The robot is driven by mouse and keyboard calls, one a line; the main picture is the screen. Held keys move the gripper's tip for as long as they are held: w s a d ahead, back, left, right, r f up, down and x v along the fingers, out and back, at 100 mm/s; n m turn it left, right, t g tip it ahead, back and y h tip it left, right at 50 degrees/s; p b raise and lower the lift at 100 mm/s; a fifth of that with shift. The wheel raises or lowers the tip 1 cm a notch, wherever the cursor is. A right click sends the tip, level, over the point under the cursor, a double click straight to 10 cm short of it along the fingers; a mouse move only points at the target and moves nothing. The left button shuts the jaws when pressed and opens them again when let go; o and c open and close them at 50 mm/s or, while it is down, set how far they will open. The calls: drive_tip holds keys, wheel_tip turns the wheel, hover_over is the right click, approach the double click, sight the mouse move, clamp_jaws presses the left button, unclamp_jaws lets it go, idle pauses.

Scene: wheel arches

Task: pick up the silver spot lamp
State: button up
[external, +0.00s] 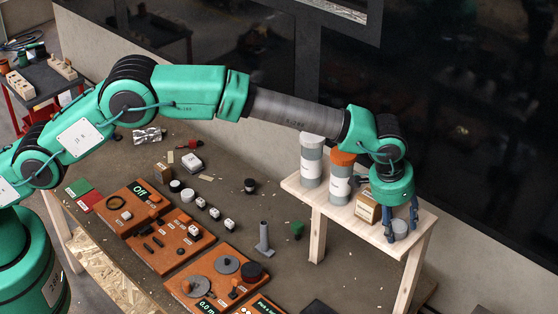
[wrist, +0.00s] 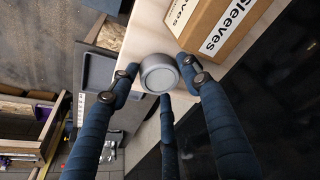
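The silver spot lamp (external: 400,229) is a short grey cylinder near the right end of the raised wooden shelf. In the wrist view the lamp (wrist: 158,74) shows its round pale face toward the camera. My gripper (external: 401,219) points down over it. In the wrist view the blue fingers of my gripper (wrist: 157,80) are spread, with fingertips on either side of the lamp and a third finger below it. Narrow gaps seem to show between the side fingertips and the lamp. The fingers partly cover the lamp in the external view.
A cardboard "Sleeves" box (wrist: 220,28) stands close beside the lamp, and this box (external: 367,208) is also left of my gripper externally. The shelf's front edge is near the lamp.

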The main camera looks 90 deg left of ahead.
sight(397, 226)
drive_tip(key=c, duration=0.6)
drive_tip(key=shift+c, duration=0.2)
drive_tip(key=shift+r, duration=0.15)
wheel_tip(397, 226, up, 10)
drive_tip(key=b, duration=0.1)
drive_tip(key=shift+b, duration=0.35)
